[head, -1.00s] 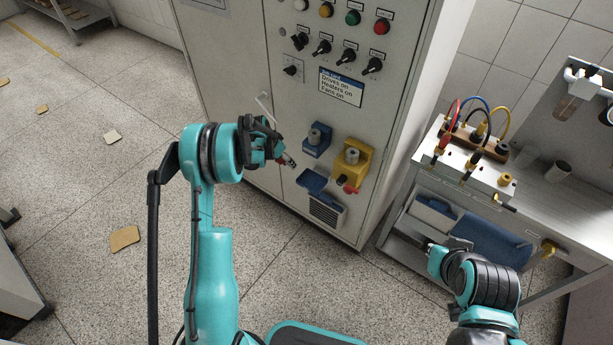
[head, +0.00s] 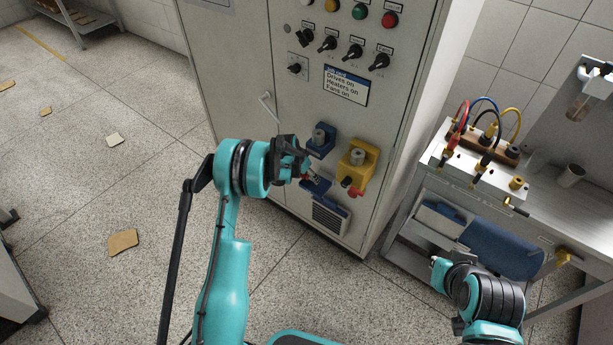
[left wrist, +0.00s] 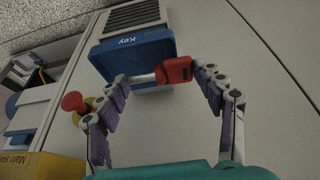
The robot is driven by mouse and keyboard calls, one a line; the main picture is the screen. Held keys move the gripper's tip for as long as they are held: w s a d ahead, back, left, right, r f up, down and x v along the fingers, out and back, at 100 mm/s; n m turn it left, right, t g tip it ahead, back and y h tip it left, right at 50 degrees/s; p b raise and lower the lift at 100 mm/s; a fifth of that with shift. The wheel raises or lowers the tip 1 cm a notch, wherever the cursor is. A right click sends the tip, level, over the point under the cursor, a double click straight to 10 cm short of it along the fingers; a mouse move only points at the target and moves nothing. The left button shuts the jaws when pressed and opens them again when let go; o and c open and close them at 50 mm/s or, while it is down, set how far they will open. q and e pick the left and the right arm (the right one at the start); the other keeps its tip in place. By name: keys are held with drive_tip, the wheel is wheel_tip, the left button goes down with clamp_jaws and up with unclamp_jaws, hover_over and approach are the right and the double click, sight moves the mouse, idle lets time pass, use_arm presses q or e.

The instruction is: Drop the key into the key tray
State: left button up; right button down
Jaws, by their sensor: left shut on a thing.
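My left gripper (head: 308,172) is in front of the cabinet, close to the blue key tray (head: 320,188). In the left wrist view my left gripper (left wrist: 160,75) is shut on the key (left wrist: 177,69), which has a red head and a silver shaft. The key lies sideways between the fingertips. The key tray, labelled "Key" (left wrist: 135,50), appears just beyond the key; the key overlaps its edge in that view. I cannot tell whether they touch. My right gripper (head: 438,268) is low at the right, mostly hidden; its fingers cannot be made out.
The grey cabinet has a door handle (head: 268,107), a blue holder (head: 321,140) and a yellow switch box with a red part (head: 355,165) close to the tray. A vent (head: 330,216) is below it. A bench with cabled equipment (head: 480,160) stands at the right.

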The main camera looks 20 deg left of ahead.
use_arm(q)
drive_tip(key=shift+f+b, duration=0.6)
drive_tip(key=shift+b, duration=0.05)
drive_tip(key=o, duration=1.2)
